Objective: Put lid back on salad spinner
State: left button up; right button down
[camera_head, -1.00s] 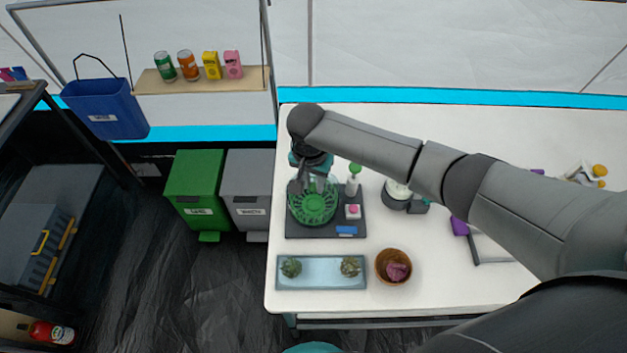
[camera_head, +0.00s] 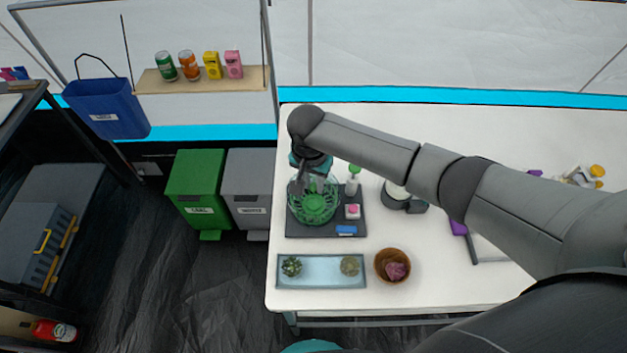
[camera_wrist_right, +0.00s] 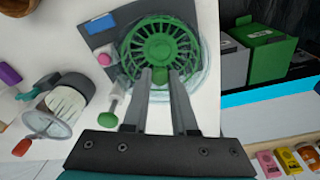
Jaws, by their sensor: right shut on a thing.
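The salad spinner (camera_head: 316,210) stands on a dark mat at the left of the white table. It looks round, with green slats and a clear rim. In the right wrist view the green slatted disc (camera_wrist_right: 160,35) lies just beyond the fingers. My right gripper (camera_head: 312,187) points down over the spinner. In the right wrist view its fingers (camera_wrist_right: 160,78) close on a green piece at the near edge of the disc, which I take as the lid's handle. Whether the lid touches the bowl is hidden. My left gripper is out of view.
A tray with two plants (camera_head: 320,272) and a brown bowl (camera_head: 380,268) lie in front. A jug (camera_head: 397,195) stands right.

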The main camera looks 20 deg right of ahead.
jog(key=shift+f+p, duration=0.15)
jog(key=shift+p, duration=0.55)
dwell(1.0)
jog(key=shift+c, duration=0.7)
grip_release()
notch_tip(320, 180, up, 7)
jog(key=p, duration=0.8)
dwell(0.7)
